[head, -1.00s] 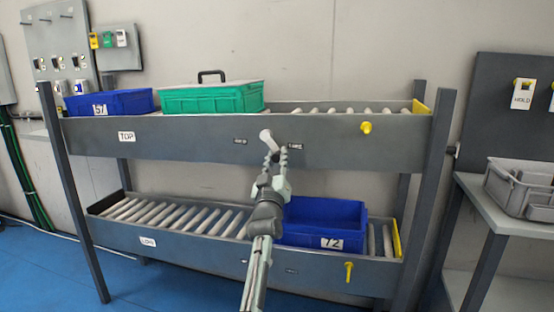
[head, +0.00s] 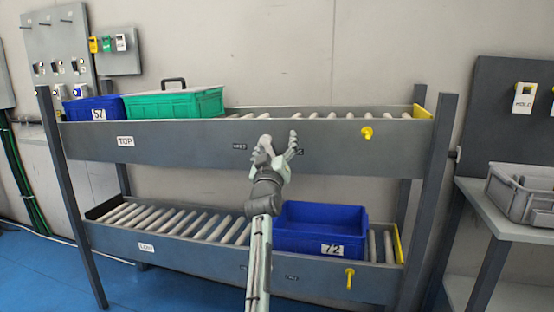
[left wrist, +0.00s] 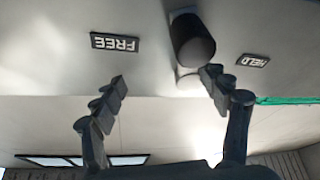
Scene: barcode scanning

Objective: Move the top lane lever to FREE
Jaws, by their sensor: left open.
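The top lane lever (left wrist: 193,42) is a dark cylinder in the left wrist view, which looks upside down. It stands between the FREE label (left wrist: 115,43) and the HELD label (left wrist: 253,60), slightly nearer HELD. My left gripper (left wrist: 163,82) is open, its fingers apart; the lever shows beyond the fingertips, nearer the right-hand finger. I cannot tell if they touch. In the head view my left gripper (head: 280,142) is in front of the top lane's front panel (head: 200,145) and hides much of the lever. My right gripper is not in view.
A green tote (head: 175,104) and a blue tote (head: 88,112) sit at the top lane's left. A blue tote (head: 310,228) is on the low lane. A yellow knob (head: 367,132) sticks out right of the gripper. A side table (head: 505,215) holds a grey tray (head: 510,190).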

